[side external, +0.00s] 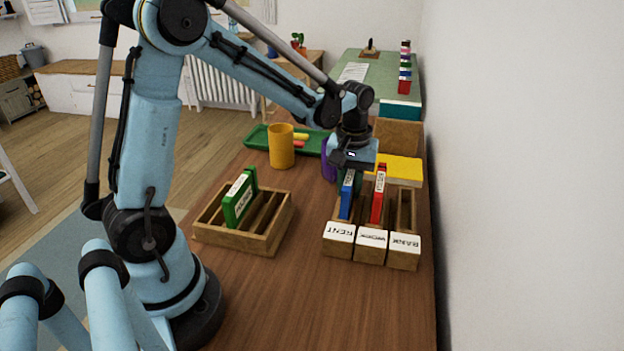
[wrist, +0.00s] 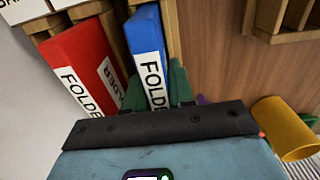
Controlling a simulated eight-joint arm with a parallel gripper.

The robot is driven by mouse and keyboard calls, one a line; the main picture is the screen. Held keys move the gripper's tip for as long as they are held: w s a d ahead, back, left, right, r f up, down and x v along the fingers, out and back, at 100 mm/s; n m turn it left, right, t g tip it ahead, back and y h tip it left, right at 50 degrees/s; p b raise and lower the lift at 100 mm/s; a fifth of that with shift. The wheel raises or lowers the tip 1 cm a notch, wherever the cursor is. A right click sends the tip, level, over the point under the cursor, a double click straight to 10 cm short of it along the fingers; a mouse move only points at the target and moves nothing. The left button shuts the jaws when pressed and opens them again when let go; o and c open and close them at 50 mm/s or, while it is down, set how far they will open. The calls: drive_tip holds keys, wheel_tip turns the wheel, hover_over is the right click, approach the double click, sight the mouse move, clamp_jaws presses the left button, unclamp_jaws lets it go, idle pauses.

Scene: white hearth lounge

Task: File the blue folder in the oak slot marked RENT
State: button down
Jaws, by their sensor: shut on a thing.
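The blue folder (side external: 347,196) stands upright in the leftmost slot of the oak rack, behind the block marked RENT (side external: 340,232). My gripper (side external: 350,172) is above it, shut on its upper end. In the wrist view the blue folder (wrist: 146,42) lies between my two green fingers (wrist: 155,88), with its FOLDER label facing up. Its lower edge is hidden by the rack walls, so I cannot tell whether it touches the slot floor. The oak rack (side external: 388,258) has three slots, with the right block marked BANK (side external: 405,244).
A red folder (side external: 378,196) stands in the middle slot, close beside the blue one. A wooden tray (side external: 262,245) at left holds a green folder (side external: 239,199). A yellow cup (side external: 282,148), a purple cup (side external: 328,160) and a yellow item (side external: 402,168) are behind. The front table is clear.

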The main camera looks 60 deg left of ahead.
drive_tip(key=c, duration=0.9)
unclamp_jaws()
drive_tip(key=shift+r, duration=0.1)
wheel_tip(320, 180, up, 11)
drive_tip(key=shift+r, duration=0.1)
drive_tip(key=shift+s+d+r, duration=0.1)
drive_tip(key=shift+s+r, duration=0.05)
drive_tip(key=shift+r, duration=0.2)
drive_tip(key=shift+s+d+r+m, duration=0.1)
drive_tip(key=shift+s+d+m, duration=0.1)
drive_tip(key=shift+s+m, duration=0.1)
drive_tip(key=s+d+f+m+t, duration=0.1)
drive_tip(key=s+d+m+t, duration=0.1)
drive_tip(key=s, duration=0.1)
drive_tip(key=s+d+f+m+t, duration=0.1)
drive_tip(key=s+m+t, duration=0.1)
drive_tip(key=s+m, duration=0.1)
drive_tip(key=s+d+f+m+t, duration=0.2)
drive_tip(key=s+m+t, duration=0.1)
drive_tip(key=shift+s+d, duration=0.1)
drive_tip(key=shift+d, duration=0.2)
